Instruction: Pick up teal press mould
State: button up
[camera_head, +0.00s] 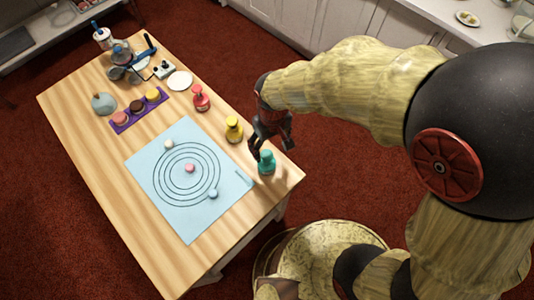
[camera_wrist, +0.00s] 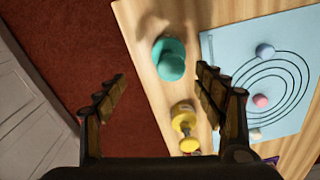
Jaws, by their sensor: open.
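The teal press mould (camera_head: 266,163) stands near the right edge of the wooden table, beside the blue mat. It also shows in the wrist view (camera_wrist: 170,58), ahead of the fingers and between their lines, apart from them. My gripper (camera_head: 270,147) is open and empty, over the table's edge close to the teal mould. In the wrist view its two fingers (camera_wrist: 159,82) are spread wide. In the head view the gripper is very near the mould; I cannot tell there whether they touch.
A yellow mould (camera_head: 234,130) and a red mould (camera_head: 200,98) stand along the same table edge. The blue mat (camera_head: 160,199) with rings holds several small round pieces. A purple tray (camera_head: 121,128), a white disc (camera_head: 179,81) and gadgets are farther back. Red carpet lies beyond the edge.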

aim_at(265, 153)
jog(key=f, duration=0.1)
jog(key=a+f, duration=0.1)
jog(key=s+f, duration=0.1)
jog(key=shift+a+f+n, duration=0.25)
jog(key=shift+n, duration=0.05)
jog(key=f+b, duration=0.1)
jog(key=f, duration=0.2)
jog(key=f+b, duration=0.1)
jog(key=f, duration=0.1)
jog(key=shift+s+d+f, duration=0.15)
jog(key=shift+d+f, duration=0.05)
jog(key=shift+f, duration=0.2)
jog(key=shift+c, duration=0.4)
jog(key=c, duration=1.3)
